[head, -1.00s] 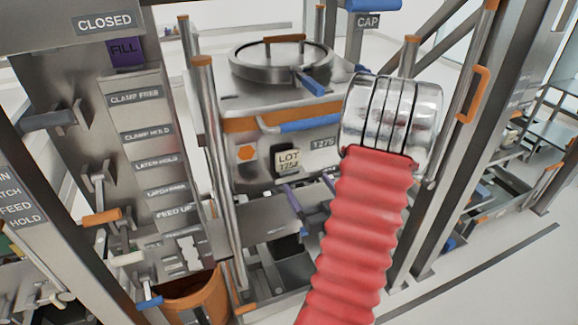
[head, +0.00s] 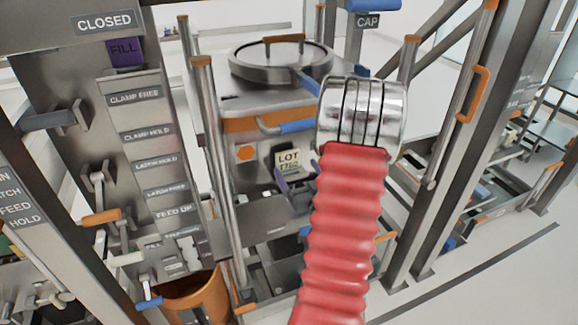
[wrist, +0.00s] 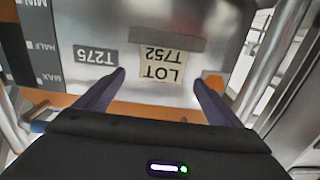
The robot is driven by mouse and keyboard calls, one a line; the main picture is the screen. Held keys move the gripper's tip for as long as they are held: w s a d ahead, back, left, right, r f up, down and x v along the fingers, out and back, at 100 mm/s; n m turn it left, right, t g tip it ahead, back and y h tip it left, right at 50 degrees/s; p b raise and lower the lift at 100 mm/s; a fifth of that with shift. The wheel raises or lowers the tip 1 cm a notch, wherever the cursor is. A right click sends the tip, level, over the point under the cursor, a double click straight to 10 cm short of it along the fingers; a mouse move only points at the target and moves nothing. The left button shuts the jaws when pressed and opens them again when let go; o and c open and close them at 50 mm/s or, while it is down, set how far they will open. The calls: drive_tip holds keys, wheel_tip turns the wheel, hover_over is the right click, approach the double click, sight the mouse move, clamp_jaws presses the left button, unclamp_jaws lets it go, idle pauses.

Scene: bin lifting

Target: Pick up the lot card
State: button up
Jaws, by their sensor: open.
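The lot card (head: 289,158) is a small cream card marked LOT on the front of the steel bin (head: 240,180). In the wrist view the lot card (wrist: 161,76) appears upside down, below a grey strip on the bin face. My gripper (wrist: 160,78) is open, with one purple finger on each side of the card in that view. No contact with the card shows. In the head view my gripper (head: 297,180) is just below and in front of the card, with part of it hidden behind my red sleeved arm.
A T275 plate (wrist: 96,55) and an orange patch (wrist: 213,84) flank the card on the bin face. The bin has a blue-gripped handle (head: 292,127) above the card. Steel posts (head: 215,150) and a labelled lever panel (head: 150,160) stand to the left.

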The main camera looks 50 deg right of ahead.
sight(289, 158)
drive_tip(key=x, duration=0.5)
drive_tip(key=shift+a, duration=0.1)
drive_tip(key=shift+c, duration=0.2)
drive_tip(key=c, duration=1.1)
drive_tip(key=shift+c, duration=0.2)
